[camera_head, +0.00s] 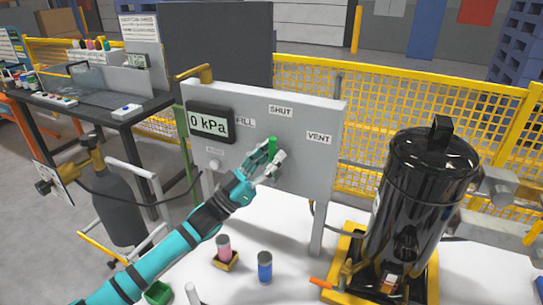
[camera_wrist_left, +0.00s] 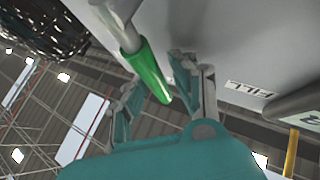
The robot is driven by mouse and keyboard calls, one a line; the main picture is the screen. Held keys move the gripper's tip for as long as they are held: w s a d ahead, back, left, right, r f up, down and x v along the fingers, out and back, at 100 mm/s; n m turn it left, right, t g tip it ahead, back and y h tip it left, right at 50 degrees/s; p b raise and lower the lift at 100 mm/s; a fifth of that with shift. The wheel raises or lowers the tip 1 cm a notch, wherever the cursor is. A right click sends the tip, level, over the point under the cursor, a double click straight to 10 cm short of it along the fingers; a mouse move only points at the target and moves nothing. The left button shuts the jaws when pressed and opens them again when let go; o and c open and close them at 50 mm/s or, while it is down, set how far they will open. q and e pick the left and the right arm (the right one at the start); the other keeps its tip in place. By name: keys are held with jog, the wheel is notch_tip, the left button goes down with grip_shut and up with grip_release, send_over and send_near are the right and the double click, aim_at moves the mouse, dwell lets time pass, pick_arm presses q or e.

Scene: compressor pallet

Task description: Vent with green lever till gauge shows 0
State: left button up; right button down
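The grey panel (camera_head: 323,100) carries a gauge (camera_head: 212,123) that reads 0 kPa, and the labels FILL, SHUT (camera_head: 281,111) and VENT (camera_head: 319,138). The green lever (camera_head: 272,147) is below SHUT and to the left of VENT; its pivot is hidden, so I cannot tell its exact setting. My left gripper (camera_head: 268,163) is at the lever. In the left wrist view, the green sleeve of the lever (camera_wrist_left: 150,70) lies between the spread fingers of the left gripper (camera_wrist_left: 155,88), with gaps on both sides. My right gripper is not in view.
A black tank (camera_head: 420,200) on a yellow base stands at the right. A dark cylinder (camera_head: 118,200) and a workbench (camera_head: 85,105) are at the left.

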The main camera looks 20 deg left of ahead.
pick_arm(q)
jog(key=shift+s+f, duration=0.1)
jog(key=shift+f, duration=0.1)
jog(key=v, duration=1.1)
jog(key=shift+s+a, duration=0.2)
jog(key=shift+s, duration=0.05)
jog(key=shift+f, duration=0.15)
